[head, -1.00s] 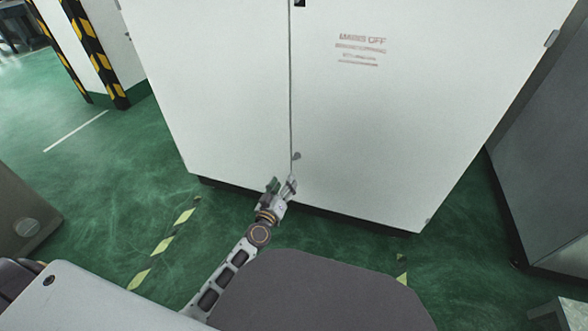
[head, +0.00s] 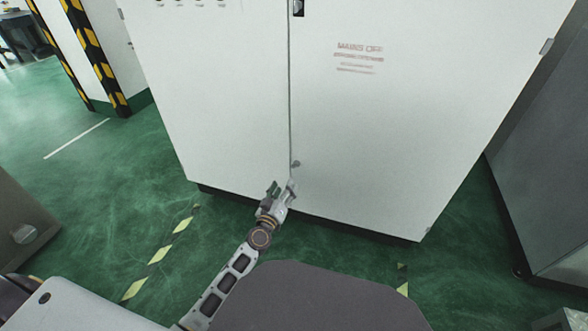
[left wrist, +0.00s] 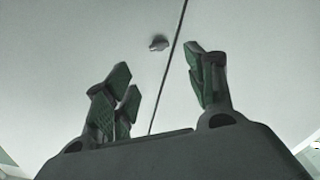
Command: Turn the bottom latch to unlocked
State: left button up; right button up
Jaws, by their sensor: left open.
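The bottom latch (head: 296,164) is a small grey knob low on the white cabinet (head: 225,110), beside the seam between its two doors. It also shows in the left wrist view as a small grey latch (left wrist: 159,43) next to the dark door seam, ahead of my fingers. My left gripper (head: 282,187) is just below the latch in the head view, open and empty, apart from it. In the left wrist view its green-padded fingers (left wrist: 160,84) stand wide apart, with the latch beyond the gap. The latch's exact angle is too small to tell. My right gripper is not in view.
A black handle (head: 298,8) sits higher on the door seam. Red lettering (head: 358,58) marks the right door. A grey cabinet (head: 545,150) stands at the right, and a yellow-black striped post (head: 95,55) at the back left.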

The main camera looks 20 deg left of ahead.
aim_at(294, 166)
pick_arm(q)
jog(key=shift+w+d+b, duration=0.15)
jog(key=shift+w+b, duration=0.6)
jog(key=shift+w, duration=3.2)
jog(key=shift+w+b, duration=0.55)
jog(key=shift+w, duration=1.45)
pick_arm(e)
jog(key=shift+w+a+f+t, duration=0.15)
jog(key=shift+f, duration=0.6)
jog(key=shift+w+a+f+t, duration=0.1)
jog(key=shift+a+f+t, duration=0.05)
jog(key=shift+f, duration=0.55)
pick_arm(q)
jog(key=shift+c, duration=0.2)
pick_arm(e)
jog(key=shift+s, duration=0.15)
pick_arm(q)
jog(key=c, duration=1)
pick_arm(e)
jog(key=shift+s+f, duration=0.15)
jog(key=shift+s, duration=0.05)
